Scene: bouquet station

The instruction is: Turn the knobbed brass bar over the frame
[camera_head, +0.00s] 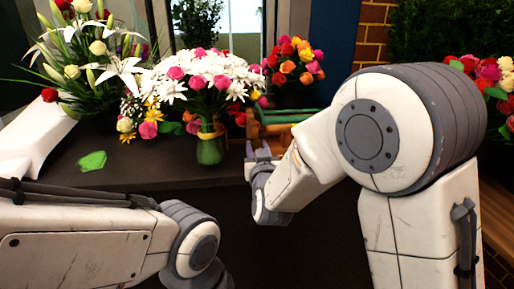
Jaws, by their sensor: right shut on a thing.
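A wooden frame (284,117) stands on the dark counter, right of the vase, with a green strip across it. My right gripper (257,152) is at the near left corner of the frame. Its grey fingers point away from me and are shut on what seems to be the end of the knobbed brass bar. The bar itself is too small and too hidden to make out, and my right forearm covers the frame's right side. My left arm is at the lower left, and its gripper does not show.
A green glass vase (211,147) with white and pink flowers stands close left of the frame. A green scrap (92,161) lies on the counter (150,177). A lily bouquet (88,50) is at left, a rose bunch (297,62) behind. Bare counter lies in front of the vase.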

